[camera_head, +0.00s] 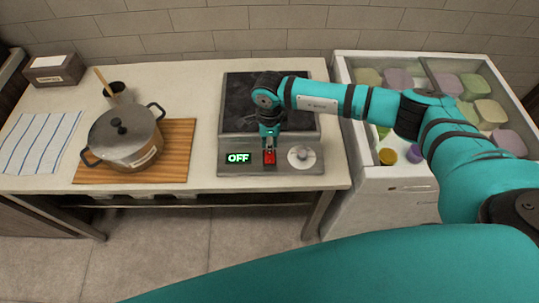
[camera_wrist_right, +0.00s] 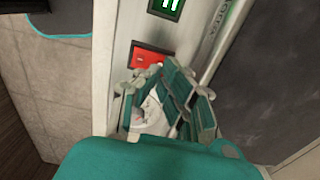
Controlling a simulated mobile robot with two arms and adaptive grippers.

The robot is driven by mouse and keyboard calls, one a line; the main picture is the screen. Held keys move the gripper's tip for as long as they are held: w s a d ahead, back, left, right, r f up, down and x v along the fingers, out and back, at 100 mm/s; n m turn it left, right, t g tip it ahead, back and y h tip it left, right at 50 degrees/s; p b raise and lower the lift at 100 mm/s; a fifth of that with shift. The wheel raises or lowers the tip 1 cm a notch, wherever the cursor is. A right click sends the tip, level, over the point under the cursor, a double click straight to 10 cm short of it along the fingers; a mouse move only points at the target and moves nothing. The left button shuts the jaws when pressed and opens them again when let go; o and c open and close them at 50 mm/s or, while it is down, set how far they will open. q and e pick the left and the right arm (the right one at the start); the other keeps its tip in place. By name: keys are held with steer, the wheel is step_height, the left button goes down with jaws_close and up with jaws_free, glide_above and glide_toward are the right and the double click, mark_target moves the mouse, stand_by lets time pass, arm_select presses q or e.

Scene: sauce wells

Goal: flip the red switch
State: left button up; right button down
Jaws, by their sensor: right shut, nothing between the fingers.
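My right gripper (camera_head: 269,146) is shut and empty, pointing down just behind the switch. In the right wrist view the red switch (camera_wrist_right: 146,58) shows right beside the fingertips (camera_wrist_right: 160,72), and part of the lit display (camera_wrist_right: 167,7) is above it. I cannot tell whether the fingers touch the switch. My left gripper is not in view.
A lidded pot (camera_head: 125,137) stands on a wooden board (camera_head: 178,155) to the left, beside a striped cloth (camera_head: 38,142). An open white chest (camera_head: 400,182) with several coloured containers stands right.

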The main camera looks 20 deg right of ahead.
steer(key=shift+f+b, duration=1.1)
steer(key=shift+f, duration=0.1)
stand_by(1.0)
steer(key=shift+r, duration=0.15)
steer(key=shift+r+p, duration=2.05)
steer(key=shift+r, duration=1.35)
